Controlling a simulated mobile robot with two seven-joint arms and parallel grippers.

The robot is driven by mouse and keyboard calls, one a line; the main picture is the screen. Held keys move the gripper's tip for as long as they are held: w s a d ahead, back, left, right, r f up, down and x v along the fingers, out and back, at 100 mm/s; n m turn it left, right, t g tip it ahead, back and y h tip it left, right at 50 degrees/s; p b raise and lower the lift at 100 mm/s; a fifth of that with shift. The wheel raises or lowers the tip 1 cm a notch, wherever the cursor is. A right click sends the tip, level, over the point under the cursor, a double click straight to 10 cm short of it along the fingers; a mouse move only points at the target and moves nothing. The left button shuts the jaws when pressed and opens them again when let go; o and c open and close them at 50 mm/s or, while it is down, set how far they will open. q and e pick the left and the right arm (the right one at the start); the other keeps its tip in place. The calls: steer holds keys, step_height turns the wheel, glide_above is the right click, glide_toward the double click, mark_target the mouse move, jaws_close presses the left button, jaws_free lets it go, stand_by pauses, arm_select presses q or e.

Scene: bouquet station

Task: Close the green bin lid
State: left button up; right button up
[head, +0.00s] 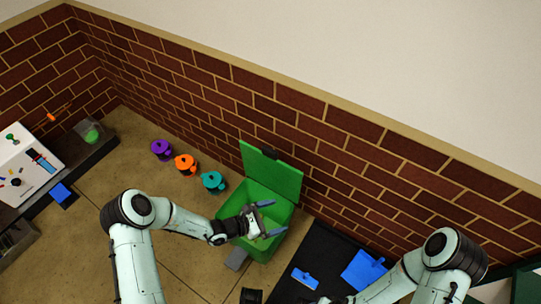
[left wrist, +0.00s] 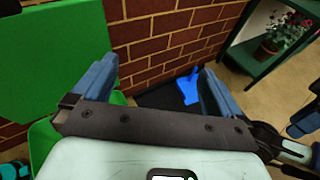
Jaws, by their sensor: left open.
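The green bin (head: 237,205) stands on the floor against the brick wall. Its green lid (head: 271,175) is open, standing up at the bin's back edge and tilted toward the wall. The lid also fills the upper left of the left wrist view (left wrist: 50,60). My left gripper (head: 271,218) is over the front right part of the bin opening, below the raised lid in the picture. Its blue fingers are spread with nothing between them; the left wrist view shows them apart too (left wrist: 156,75). My right arm shows at the lower right, but its gripper is out of the picture.
Purple (head: 161,149), orange (head: 185,163) and teal (head: 213,181) watering cans stand left of the bin. To the right is a black mat (head: 325,247) with a blue dustpan (head: 364,271) and a smaller blue tool (head: 305,278). The brick wall (head: 330,160) closes off the back.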

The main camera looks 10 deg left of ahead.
mark_target(269, 153)
arm_select(q)
steer(key=w+a+r+n+t+y+b, duration=0.1)
steer(key=w+a+r+n+t+y, duration=0.1)
steer(key=w+a+n+t+y, duration=0.25)
steer(key=w+a+r+n+t+y+b, duration=0.1)
steer(key=w+a+r+n+t, duration=0.2)
steer(key=w+a, duration=0.4)
steer(key=shift+t, duration=0.45)
steer(key=b+x, duration=0.1)
steer(key=x, duration=0.3)
steer(key=b+x, duration=0.1)
steer(key=x, duration=0.3)
steer(key=f+b+x, duration=0.1)
steer(key=b+x, duration=0.1)
steer(key=x, duration=0.3)
steer(key=shift+s+d+f, duration=0.1)
steer(key=shift+d, duration=0.05)
steer(key=shift+w+d, duration=0.2)
steer(key=shift+w, duration=0.25)
arm_select(e)
steer(key=w+d+f+t+h, duration=0.1)
steer(key=w+d+f+t, duration=0.1)
steer(key=w+f, duration=0.4)
steer(key=shift+w+d+f+m, duration=0.3)
steer(key=shift+d+f, duration=0.15)
steer(key=shift+f, duration=0.35)
